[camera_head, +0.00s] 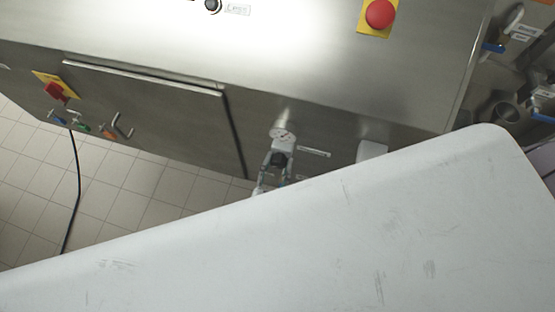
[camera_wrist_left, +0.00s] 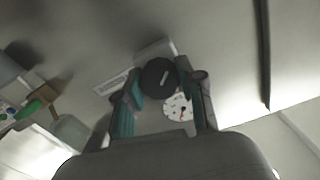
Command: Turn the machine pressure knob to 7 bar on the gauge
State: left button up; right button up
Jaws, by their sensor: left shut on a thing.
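The pressure gauge (camera_head: 283,137) is a round white dial on the machine's steel front, small in the head view. In the left wrist view the gauge (camera_wrist_left: 178,107) shows a red needle, but its figures are too small to read. The black knob (camera_head: 278,158) sits just below the gauge in the head view. My left gripper (camera_head: 274,172) reaches it from below, with one finger on each side. In the left wrist view the black knob (camera_wrist_left: 159,77) lies between the teal-padded fingers of my left gripper (camera_wrist_left: 162,90), which is shut on it. My right gripper is not in view.
A large pale surface (camera_head: 330,240) fills the lower part of the head view and hides what lies below. A red emergency button (camera_head: 379,14) and a red switch (camera_head: 56,90) are on the steel machine. A black cable (camera_head: 77,190) hangs at the left.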

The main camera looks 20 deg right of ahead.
pick_arm(q)
jog(key=shift+m, duration=0.6)
jog(key=o, duration=1.2)
jog(key=shift+c, duration=0.2)
jog(key=v, duration=1.2)
